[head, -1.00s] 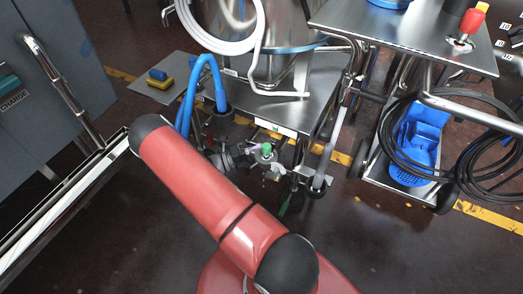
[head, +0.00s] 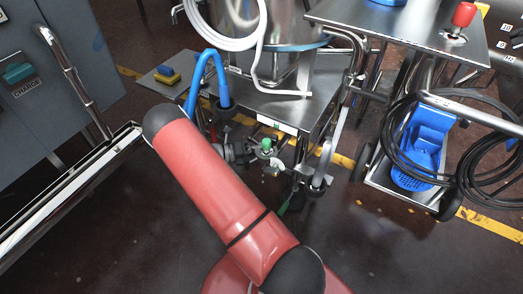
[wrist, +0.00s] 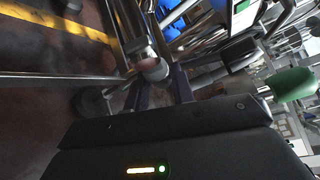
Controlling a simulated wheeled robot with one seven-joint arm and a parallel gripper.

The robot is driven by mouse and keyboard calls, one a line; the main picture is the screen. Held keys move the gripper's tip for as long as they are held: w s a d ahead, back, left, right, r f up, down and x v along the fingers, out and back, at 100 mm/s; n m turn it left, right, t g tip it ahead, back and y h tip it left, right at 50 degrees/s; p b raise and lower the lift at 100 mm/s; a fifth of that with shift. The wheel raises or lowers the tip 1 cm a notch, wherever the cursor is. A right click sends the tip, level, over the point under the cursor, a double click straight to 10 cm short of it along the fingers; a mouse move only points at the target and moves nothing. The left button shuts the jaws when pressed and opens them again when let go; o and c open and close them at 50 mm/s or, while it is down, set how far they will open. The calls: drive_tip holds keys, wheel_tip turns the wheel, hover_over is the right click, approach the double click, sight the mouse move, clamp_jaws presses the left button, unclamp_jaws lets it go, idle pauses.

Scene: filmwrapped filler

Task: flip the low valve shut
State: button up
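Low on the stand under the steel vessel there is a fitting with a green knob (head: 266,144). Below it a green lever (head: 284,207) slants down toward the floor. Which of these is the low valve's handle I cannot tell for sure. In the wrist view a rounded green grip (wrist: 292,84) shows at the right, close beyond the black body of my gripper (wrist: 165,140), which fills the bottom.
The steel stand (head: 270,105) carries the vessel, with a blue hose (head: 205,65) at its left. A cart with a blue holder (head: 425,140) and black cable stands right. A grey cabinet (head: 60,75) and metal rail (head: 70,185) stand left. The front floor is open.

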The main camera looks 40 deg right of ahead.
drive_tip(key=shift+o, duration=0.3)
drive_tip(key=v, duration=0.8)
drive_tip(key=shift+b, duration=0.35)
